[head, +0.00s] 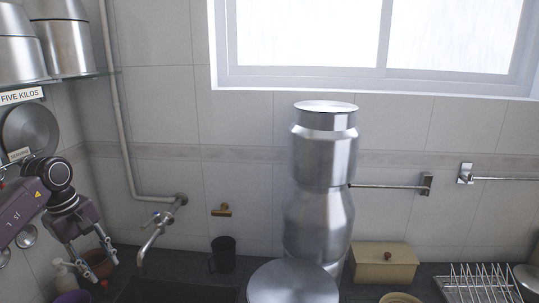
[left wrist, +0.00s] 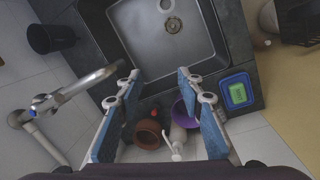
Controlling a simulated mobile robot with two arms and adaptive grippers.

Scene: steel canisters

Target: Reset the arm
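My left gripper (head: 92,248) is at the left of the head view, in front of the tiled wall and above the counter by the sink. Its fingers are spread and nothing is between them. In the left wrist view the gripper (left wrist: 160,95) shows two blue-padded fingers wide apart. Below them lie the sink (left wrist: 140,32), a brown pot (left wrist: 148,134), a purple bowl (left wrist: 187,108) and a white bottle (left wrist: 178,135). Tall steel canisters (head: 322,160) stand stacked on the counter in the middle of the head view. My right gripper is in neither view.
A shelf (head: 75,76) with steel canisters is above my left arm. A tan box (head: 384,262) and a dish rack (head: 482,284) stand at the right.

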